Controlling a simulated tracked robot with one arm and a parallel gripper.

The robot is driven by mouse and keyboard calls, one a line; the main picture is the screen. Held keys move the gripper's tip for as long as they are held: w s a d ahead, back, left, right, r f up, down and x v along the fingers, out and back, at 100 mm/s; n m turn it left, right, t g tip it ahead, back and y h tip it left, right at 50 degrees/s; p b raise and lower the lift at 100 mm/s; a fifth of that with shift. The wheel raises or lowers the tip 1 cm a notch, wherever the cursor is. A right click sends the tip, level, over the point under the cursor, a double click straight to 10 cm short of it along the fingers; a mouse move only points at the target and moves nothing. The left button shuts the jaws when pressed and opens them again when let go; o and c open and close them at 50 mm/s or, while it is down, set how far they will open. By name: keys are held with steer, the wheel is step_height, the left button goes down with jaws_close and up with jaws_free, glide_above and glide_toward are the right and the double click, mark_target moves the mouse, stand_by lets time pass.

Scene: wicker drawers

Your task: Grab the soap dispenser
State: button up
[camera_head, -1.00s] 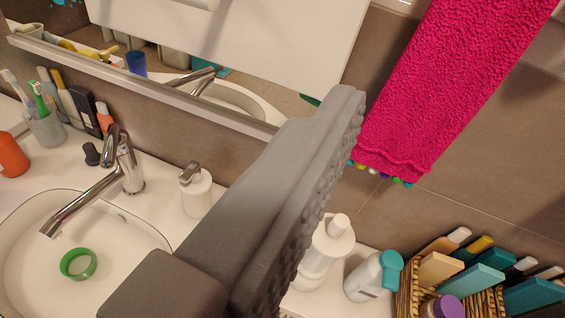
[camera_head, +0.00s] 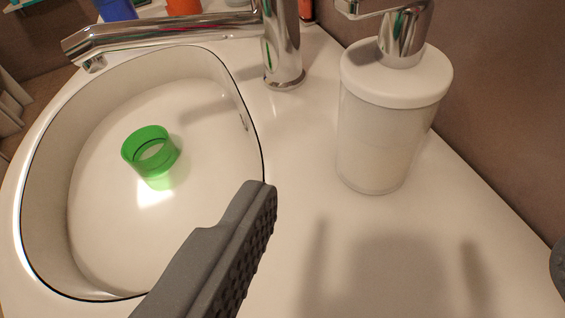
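The soap dispenser (camera_head: 378,140) stands upright on the white counter, right of the sink. It has a frosted white body, a white collar and a chrome pump head that is cut off by the top edge. My gripper (camera_head: 411,228) is open and empty. Its left grey finger reaches up from the bottom middle, and only a small part of the right finger shows at the right edge. The dispenser is ahead of the gap between the fingers, and neither finger touches it.
A chrome faucet (camera_head: 283,45) stands left of the dispenser, its spout over the white sink (camera_head: 45,215). A green ring (camera_head: 150,152) lies in the basin. A brown wall (camera_head: 500,120) rises close on the right. The counter (camera_head: 345,240) before the dispenser is bare apart from shadows.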

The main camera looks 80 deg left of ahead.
mark_target(390, 120)
steer(key=b+x, duration=0.1)
steer(key=x, duration=0.6)
steer(key=shift+r+b+x, duration=0.2)
steer(key=shift+b+x, duration=0.6)
steer(key=shift+x, duration=2.3)
steer(key=shift+f, duration=0.1)
jaws_close()
